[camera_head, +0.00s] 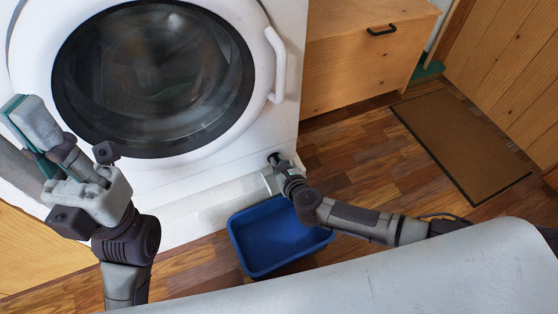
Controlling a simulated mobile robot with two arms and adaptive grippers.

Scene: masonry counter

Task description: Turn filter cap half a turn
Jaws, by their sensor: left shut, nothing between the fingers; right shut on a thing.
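The filter cap (274,158) is a small dark round part low on the front of the white washing machine (190,210), at its lower right corner. My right gripper (279,167) reaches in from the right and is shut on it. The gripper hides most of the cap, so its turn angle cannot be read. My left gripper (32,118) is raised at the far left in front of the machine, shut and empty, well away from the cap.
A blue tray (240,266) lies on the wood floor just below my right gripper. The round door (150,75) is shut, with its white handle (276,65) at right. A wooden drawer cabinet (350,70) and a brown mat (460,145) lie further right.

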